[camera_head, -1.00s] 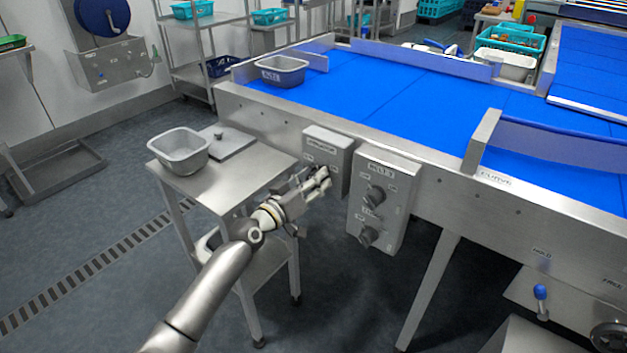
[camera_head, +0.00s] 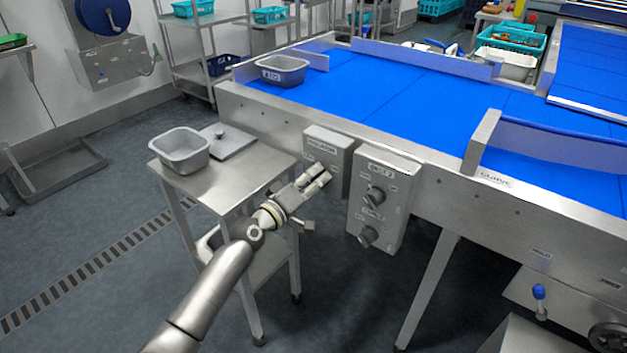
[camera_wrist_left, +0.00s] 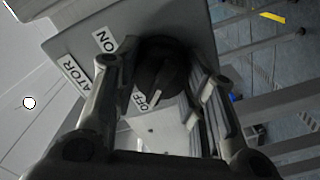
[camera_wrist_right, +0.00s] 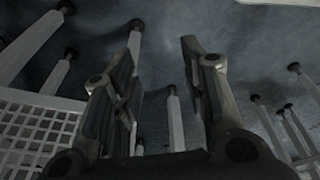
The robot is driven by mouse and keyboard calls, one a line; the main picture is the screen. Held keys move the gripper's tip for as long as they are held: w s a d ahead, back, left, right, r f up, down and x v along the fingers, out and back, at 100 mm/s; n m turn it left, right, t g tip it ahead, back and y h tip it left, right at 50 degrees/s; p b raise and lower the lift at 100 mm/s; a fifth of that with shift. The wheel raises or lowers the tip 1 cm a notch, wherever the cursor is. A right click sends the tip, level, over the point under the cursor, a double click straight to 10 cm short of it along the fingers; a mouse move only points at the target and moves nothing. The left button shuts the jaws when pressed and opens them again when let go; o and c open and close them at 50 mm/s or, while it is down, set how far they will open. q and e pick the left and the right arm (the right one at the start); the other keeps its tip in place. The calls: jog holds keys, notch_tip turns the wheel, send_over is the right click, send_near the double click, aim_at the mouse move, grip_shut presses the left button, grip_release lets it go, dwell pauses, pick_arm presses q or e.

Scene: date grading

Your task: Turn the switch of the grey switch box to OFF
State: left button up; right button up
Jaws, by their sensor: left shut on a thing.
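The grey switch box (camera_head: 329,142) with a label ending in "ATOR" is mounted on the conveyor's side. In the left wrist view its face (camera_wrist_left: 190,25) shows a dark round knob (camera_wrist_left: 160,70), an ON label and an OFF label. A pale mark at the knob's edge lies by the OFF label. My left gripper (camera_head: 322,174) is at the box's front. In the left wrist view its fingers (camera_wrist_left: 165,85) are on either side of the knob, shut on it. In the head view the gripper hides the knob. My right gripper (camera_wrist_right: 165,60) shows only in its wrist view, open and empty.
A second box (camera_head: 392,210) with two knobs hangs just right of the switch box. A small steel table (camera_head: 233,182) with a grey tub (camera_head: 180,151) and a lidded plate (camera_head: 226,140) stands left. The blue conveyor (camera_head: 390,90) lies behind.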

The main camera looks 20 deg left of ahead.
dwell(0.3)
pick_arm(q)
jog(key=o, duration=1)
jog(key=shift+s, duration=0.1)
jog(key=v, duration=1.2)
